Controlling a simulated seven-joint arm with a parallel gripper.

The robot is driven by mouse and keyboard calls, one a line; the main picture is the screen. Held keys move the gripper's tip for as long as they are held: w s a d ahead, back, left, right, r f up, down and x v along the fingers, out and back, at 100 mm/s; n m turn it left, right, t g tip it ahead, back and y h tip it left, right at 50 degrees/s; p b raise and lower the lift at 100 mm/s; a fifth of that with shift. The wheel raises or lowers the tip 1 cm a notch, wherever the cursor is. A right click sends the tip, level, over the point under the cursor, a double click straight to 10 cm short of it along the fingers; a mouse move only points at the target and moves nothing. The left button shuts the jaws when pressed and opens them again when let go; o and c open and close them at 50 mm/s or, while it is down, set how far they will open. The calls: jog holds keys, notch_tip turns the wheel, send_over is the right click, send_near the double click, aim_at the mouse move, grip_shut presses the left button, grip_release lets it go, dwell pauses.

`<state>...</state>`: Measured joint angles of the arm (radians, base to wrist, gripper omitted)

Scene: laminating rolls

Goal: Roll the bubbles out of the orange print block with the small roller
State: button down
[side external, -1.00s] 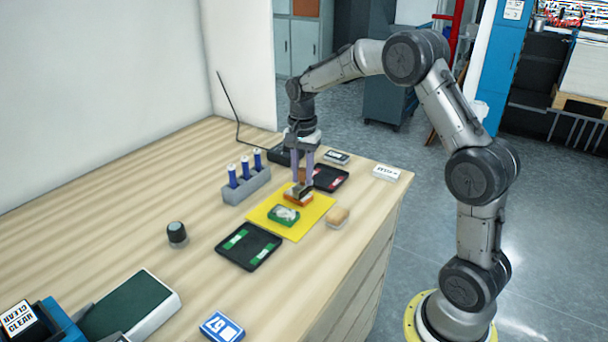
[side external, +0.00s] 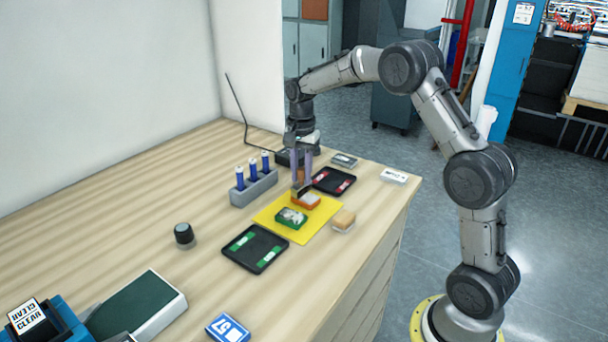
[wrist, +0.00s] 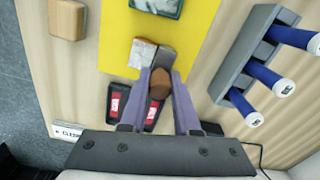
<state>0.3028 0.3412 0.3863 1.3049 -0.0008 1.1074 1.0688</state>
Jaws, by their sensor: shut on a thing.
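The orange print block (side external: 306,202) lies on the yellow mat (side external: 322,221), and its pale mottled top (wrist: 142,55) shows in the wrist view. My gripper (side external: 302,184) is shut on the small roller, whose brown handle (wrist: 160,82) sits between the fingers. The roller's dark grey head (wrist: 164,58) is at the block's rack-side edge, partly over it. I cannot tell whether it touches the block. A green block (side external: 291,218) with a whitish patterned top lies on the same mat, nearer the camera.
A grey rack (side external: 253,189) with blue tubes stands left of the mat. A black tray with red strips (side external: 334,181) lies behind, another with green strips (side external: 255,249) in front. A tan block (side external: 344,221) is at the right.

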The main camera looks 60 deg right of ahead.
jog(key=shift+w, duration=0.45)
jog(key=shift+r, duration=3.1)
jog(key=a+f+n, duration=0.1)
jog(key=a+n, duration=0.3)
jog(key=a+f+n, duration=0.2)
jog(key=a+n, duration=0.2)
jog(key=a, duration=0.1)
jog(key=s+a+f+n, duration=0.1)
jog(key=a+f+n, duration=0.1)
jog(key=a+n, duration=0.2)
jog(key=shift+s+a, duration=0.1)
jog(key=shift+a, duration=0.6)
